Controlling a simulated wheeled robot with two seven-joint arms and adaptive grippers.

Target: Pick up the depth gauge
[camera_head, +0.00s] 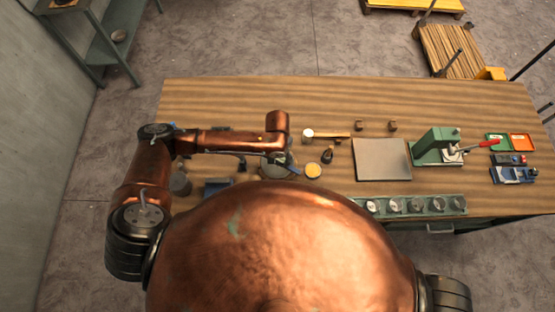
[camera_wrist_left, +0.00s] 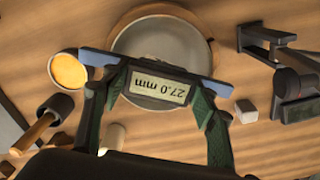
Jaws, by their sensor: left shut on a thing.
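The depth gauge (camera_wrist_left: 158,87) is a dark bar with blue ends and a display reading 27.0 mm, upside down in the left wrist view. My left gripper (camera_wrist_left: 157,100) is shut on it, with a green-padded finger on each side of the display. Behind the gauge in that view is a round grey bowl (camera_wrist_left: 158,35), partly covered by it. I cannot tell whether gauge and bowl touch. In the head view my left gripper (camera_head: 284,160) is over the bowl (camera_head: 272,172), and the gauge is mostly hidden. My right gripper is out of view.
A yellow-filled round container (camera_head: 313,170) and a dark-headed mallet (camera_head: 327,156) stand right of the bowl. Farther right are a grey slab (camera_head: 382,160), a green press (camera_head: 437,148) and small trays (camera_head: 512,142). The back of the table is mostly clear.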

